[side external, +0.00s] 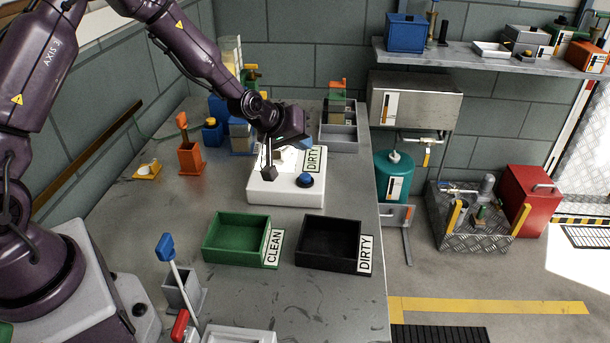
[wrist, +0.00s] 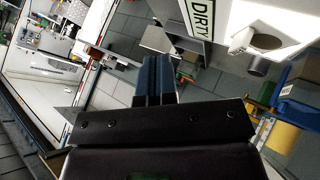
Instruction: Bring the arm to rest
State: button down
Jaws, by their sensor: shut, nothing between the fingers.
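My gripper (side external: 268,172) hangs in the air at or just above the left part of a white box (side external: 285,193) on the grey bench, with its fingers pointing down. I cannot tell the exact gap. In the wrist view my gripper (wrist: 155,72) shows its dark fingers side by side, shut with nothing between them. The white box carries a blue round button (side external: 305,180) and a DIRTY sign (side external: 313,158). That sign also shows in the wrist view (wrist: 203,18).
A green CLEAN tray (side external: 213,239) and a black DIRTY tray (side external: 340,267) stand on the bench in front of the white box. An orange holder (side external: 190,158) stands to the left. A grey holder with a blue-handled tool (side external: 166,247) stands at front left.

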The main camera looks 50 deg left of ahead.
dwell(0.3)
jog(key=s+f+g, duration=0.1)
jog(key=s+d+f+m+g, duration=0.1)
jog(key=s, duration=0.1)
jog(key=shift+f+h, duration=0.2)
jog(key=shift+h, duration=0.2)
jog(key=s+d+r+m, duration=0.2)
jog(key=s+r+m, duration=0.1)
jog(key=s+r, duration=0.8)
jog(key=s+d+r+m+g+y, duration=0.1)
jog(key=s+r+m, duration=0.3)
jog(key=s+r, duration=0.8)
jog(key=s+d, duration=0.1)
jog(key=s, duration=0.4)
jog(key=shift+s+d+r+g, duration=0.2)
jog(key=shift+d+r+g, duration=0.1)
jog(key=shift+d, duration=0.1)
